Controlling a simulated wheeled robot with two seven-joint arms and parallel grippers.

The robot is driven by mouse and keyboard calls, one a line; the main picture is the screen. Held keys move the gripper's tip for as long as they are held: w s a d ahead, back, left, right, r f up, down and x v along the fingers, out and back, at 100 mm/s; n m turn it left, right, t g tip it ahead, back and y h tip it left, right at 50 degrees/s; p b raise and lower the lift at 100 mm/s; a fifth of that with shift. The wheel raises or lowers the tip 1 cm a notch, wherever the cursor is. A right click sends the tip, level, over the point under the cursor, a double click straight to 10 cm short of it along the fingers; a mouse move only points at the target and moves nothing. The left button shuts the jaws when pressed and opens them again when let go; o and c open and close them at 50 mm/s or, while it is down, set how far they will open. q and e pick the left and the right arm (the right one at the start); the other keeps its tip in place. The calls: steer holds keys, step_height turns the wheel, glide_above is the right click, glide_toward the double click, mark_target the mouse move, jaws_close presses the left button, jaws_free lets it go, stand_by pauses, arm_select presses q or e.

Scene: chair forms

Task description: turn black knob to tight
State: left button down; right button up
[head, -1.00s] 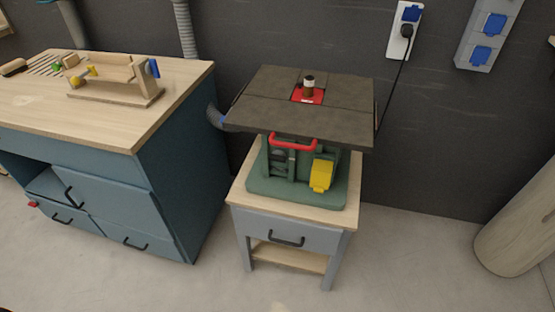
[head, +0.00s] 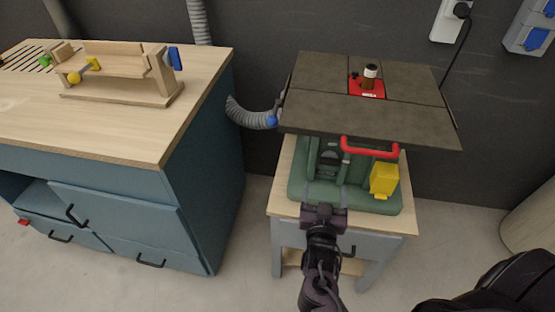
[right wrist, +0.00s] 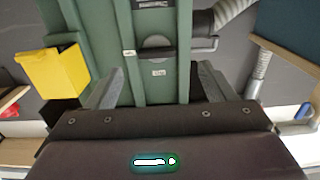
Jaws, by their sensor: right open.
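A green machine (head: 350,196) with a dark table top (head: 400,110) stands on a small wooden-topped stand. A dark, half-round part (right wrist: 155,43), which looks like the black knob, shows on its green front in the right wrist view; a dark round shape (head: 330,158) shows under the table top in the head view. My right gripper (head: 323,207) is at the front of the green base. Its two fingers (right wrist: 160,85) are open and apart, with nothing between them but the green front behind. The knob lies beyond the fingertips. My left gripper is not in view.
A yellow box (head: 384,180) and a red handle bar (head: 369,147) sit right of the knob area in the head view. A grey hose (head: 250,117) runs at the machine's left. A blue workbench (head: 150,225) with a wooden jig (head: 120,90) stands left.

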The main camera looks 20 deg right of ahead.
mark_target(329, 164)
steer(key=x, duration=0.3)
steer(key=r+x, duration=0.1)
steer(key=x, duration=0.2)
steer(key=shift+w+d+r, duration=0.1)
steer(key=shift+d+r, duration=0.05)
steer(key=shift+d, duration=0.2)
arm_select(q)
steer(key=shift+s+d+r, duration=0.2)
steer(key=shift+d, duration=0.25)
arm_select(e)
steer(key=shift+w+d, duration=0.4)
steer(key=shift+w, duration=0.2)
